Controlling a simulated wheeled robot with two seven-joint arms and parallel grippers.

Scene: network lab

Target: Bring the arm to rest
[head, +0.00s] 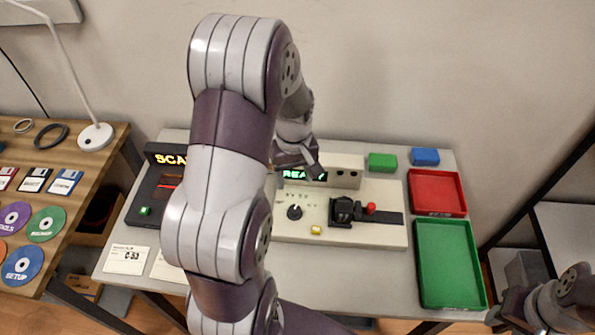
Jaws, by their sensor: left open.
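My left arm rises through the middle of the head view and bends over towards the back of the table.
A red tray (437,192) and a green tray (450,264) lie on the table's right side. A green block (382,162) and a blue block (425,157) sit at the back. A dark scanner (150,190) stands left. A wooden table (95,175) holds discs and a lamp (95,136).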

